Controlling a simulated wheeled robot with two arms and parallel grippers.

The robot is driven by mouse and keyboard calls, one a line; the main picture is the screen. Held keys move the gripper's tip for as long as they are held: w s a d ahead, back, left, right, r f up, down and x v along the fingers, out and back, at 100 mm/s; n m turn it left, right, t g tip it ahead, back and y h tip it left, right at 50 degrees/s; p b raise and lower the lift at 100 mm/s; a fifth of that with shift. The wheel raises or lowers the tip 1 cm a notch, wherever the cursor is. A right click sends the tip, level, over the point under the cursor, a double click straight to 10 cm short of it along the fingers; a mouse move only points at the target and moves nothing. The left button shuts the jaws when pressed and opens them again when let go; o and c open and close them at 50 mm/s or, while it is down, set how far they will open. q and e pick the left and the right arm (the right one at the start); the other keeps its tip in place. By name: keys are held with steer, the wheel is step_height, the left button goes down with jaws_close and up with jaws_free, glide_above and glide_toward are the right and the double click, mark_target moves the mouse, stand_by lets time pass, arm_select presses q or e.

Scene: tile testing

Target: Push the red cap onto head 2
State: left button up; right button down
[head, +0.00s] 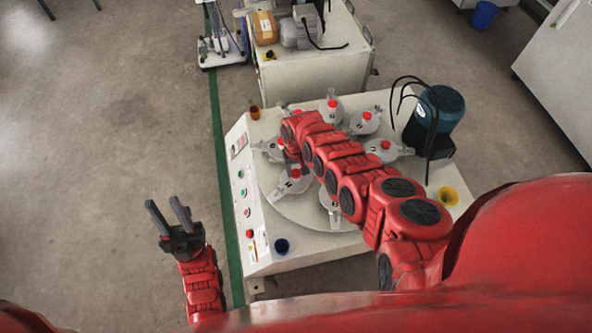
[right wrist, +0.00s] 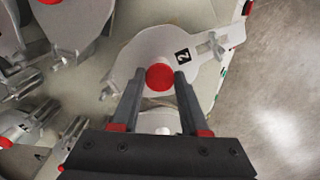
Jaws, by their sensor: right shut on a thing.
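In the right wrist view my right gripper (right wrist: 160,75) is shut on the red cap (right wrist: 160,78), with one finger on each side of it. The cap is at the grey metal head 2 (right wrist: 204,72), marked with a black "2" label; I cannot tell whether it is fully seated. In the head view my right arm reaches over the round turntable (head: 320,212) and hides most of this gripper and head 2. My left gripper (head: 165,205) is open and empty, over the floor left of the machine.
Other grey heads with red caps ring the turntable, such as one at the back (head: 331,110). A dark green motor (head: 440,108) stands at the right. An orange cup (head: 255,112), dark blue cup (head: 281,246) and yellow cup (head: 448,196) sit at the machine's edges. The left floor is clear.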

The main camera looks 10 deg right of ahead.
jaws_free()
stand_by(0.5)
steer(key=shift+r, duration=0.1)
steer(key=shift+r+p, duration=3.45)
steer(key=shift+p, duration=0.15)
jaws_close()
steer(key=shift+f, duration=0.15)
